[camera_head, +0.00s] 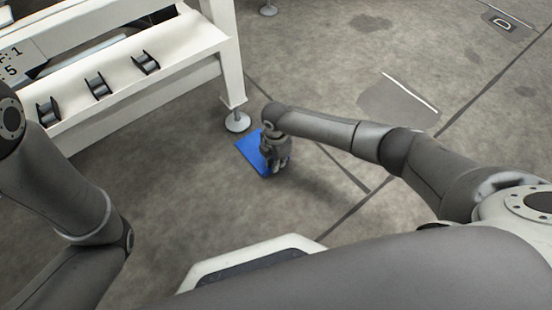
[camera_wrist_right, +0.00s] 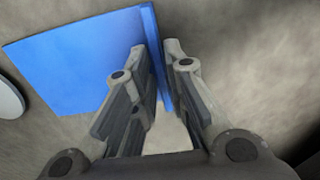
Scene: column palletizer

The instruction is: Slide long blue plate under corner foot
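The blue plate (camera_head: 248,148) lies on the floor beside the round corner foot (camera_head: 238,121) of the white frame, in the head view. In the right wrist view the plate (camera_wrist_right: 80,62) is a flat blue sheet with a raised edge, and the pale foot disc (camera_wrist_right: 8,98) shows at the left border, apart from it. My right gripper (camera_head: 276,166) reaches down at the plate's right side and hides part of it. Its fingers (camera_wrist_right: 157,52) close narrowly on both sides of the raised edge. My left arm shows at the left; its gripper is out of view.
The white frame (camera_head: 190,85) stands at upper left, with several dark brackets (camera_head: 98,86) on its sloped shelf. The concrete floor right of the plate is clear. A grey floor patch (camera_head: 395,102) lies beyond my right arm.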

